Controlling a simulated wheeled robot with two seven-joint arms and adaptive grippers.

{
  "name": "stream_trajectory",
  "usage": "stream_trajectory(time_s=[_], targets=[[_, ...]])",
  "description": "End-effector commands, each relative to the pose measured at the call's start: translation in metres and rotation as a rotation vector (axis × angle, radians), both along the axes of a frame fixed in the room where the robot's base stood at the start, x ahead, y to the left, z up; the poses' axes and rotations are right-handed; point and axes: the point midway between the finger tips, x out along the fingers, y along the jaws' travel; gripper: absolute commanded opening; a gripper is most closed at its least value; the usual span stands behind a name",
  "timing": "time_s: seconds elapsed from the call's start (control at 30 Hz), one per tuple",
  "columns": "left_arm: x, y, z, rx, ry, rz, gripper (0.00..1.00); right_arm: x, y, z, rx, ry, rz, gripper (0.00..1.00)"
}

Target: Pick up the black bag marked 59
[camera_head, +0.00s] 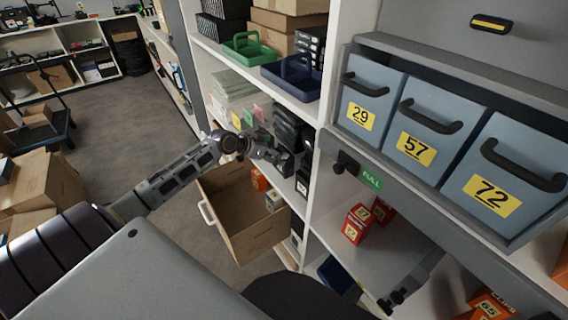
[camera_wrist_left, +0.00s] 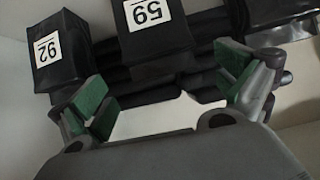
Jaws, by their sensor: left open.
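The black bag marked 59 (camera_wrist_left: 155,28) shows in the left wrist view at top centre, its white label upside down. Another black bag (camera_wrist_left: 62,52) with a white label stands left of it, and more black bags lie around and below. In the head view the black bags (camera_head: 288,128) fill a narrow shelf column; I cannot tell there which one is 59. My left gripper (camera_wrist_left: 160,88) is open, its green-padded fingers spread in front of the bags, with nothing held between them. In the head view my left gripper (camera_head: 283,160) is at the shelf opening.
An open cardboard box (camera_head: 245,215) hangs out below my left gripper. Blue bins (camera_head: 425,125) marked 29, 57 and 72 sit to the right. Green (camera_head: 248,50) and dark blue (camera_head: 292,75) trays are above. Red boxes (camera_head: 356,222) are on a lower shelf. Open floor (camera_head: 110,105) lies left.

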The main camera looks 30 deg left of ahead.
Motion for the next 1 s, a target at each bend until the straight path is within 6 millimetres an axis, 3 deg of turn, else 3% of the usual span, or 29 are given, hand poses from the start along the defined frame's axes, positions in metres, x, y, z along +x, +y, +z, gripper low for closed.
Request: stream_trajectory(time_s=[0.47,1.0], targets=[[0.002,-0.001,-0.001,0.0,-0.001,0.0,1.0,-0.003,0.0,-0.002,-0.001,0.007,-0.001,0.4],[0.029,-0.01,-0.02,-0.003,0.0,0.002,1.0,0.004,0.002,-0.001,0.001,0.002,-0.002,0.4]])
